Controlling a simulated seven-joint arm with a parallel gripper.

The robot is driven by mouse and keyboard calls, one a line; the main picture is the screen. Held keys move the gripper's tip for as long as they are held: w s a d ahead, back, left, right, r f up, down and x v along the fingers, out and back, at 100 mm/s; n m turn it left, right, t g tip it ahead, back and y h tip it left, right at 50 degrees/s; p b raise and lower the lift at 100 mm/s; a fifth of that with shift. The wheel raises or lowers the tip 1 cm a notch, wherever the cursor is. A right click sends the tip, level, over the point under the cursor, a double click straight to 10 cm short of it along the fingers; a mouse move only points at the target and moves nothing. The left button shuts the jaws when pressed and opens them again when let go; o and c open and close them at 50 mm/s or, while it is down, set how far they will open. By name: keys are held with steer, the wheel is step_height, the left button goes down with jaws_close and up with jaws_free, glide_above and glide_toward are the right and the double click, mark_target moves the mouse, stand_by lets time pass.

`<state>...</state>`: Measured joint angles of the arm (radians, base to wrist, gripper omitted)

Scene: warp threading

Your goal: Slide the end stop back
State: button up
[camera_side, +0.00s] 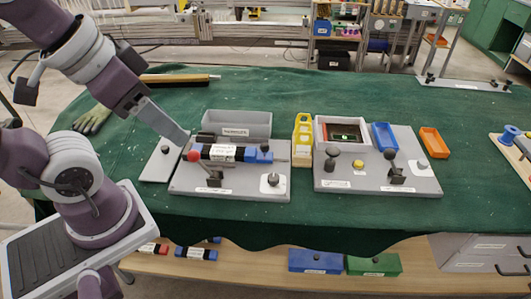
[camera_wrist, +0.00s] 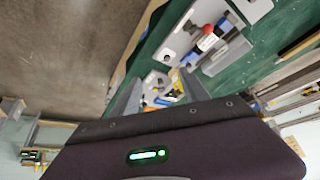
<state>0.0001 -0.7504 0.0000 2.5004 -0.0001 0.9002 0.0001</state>
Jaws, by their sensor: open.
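A grey board (camera_side: 225,188) in the side view carries a lying cylinder (camera_side: 222,153) with a white label and black and blue bands. A red knob (camera_side: 196,147) is at its left end. A blue block (camera_side: 265,154) and a thin rod are at its right end. I cannot tell which part is the end stop. My gripper (camera_side: 183,138) is above the left edge of this board, apart from the red knob as far as I can see. It is open and empty. The cylinder also shows in the wrist view (camera_wrist: 207,40), beyond the fingers.
A grey bin (camera_side: 237,124) stands behind the board. A yellow rack (camera_side: 302,140) and a second board (camera_side: 410,180) with knobs and a screen are to the right. A white plate (camera_side: 161,163) lies at the left. An orange tray (camera_side: 434,142) is farther right, with free green cloth around it.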

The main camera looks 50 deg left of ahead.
steer(key=shift+c, duration=0.5)
steer(key=n+g+y, duration=0.2)
steer(key=n+g, duration=0.5)
glide_above(266, 144)
steer(key=d, duration=0.2)
steer(key=w+d+x, duration=0.1)
steer(key=d+x, duration=0.1)
steer(key=x, duration=0.7)
steer(key=w+d+f+x, duration=0.1)
steer(key=x, duration=1.4)
steer(key=w+x, duration=0.1)
steer(key=x, duration=0.2)
steer(key=shift+w+a, duration=0.15)
jaws_close()
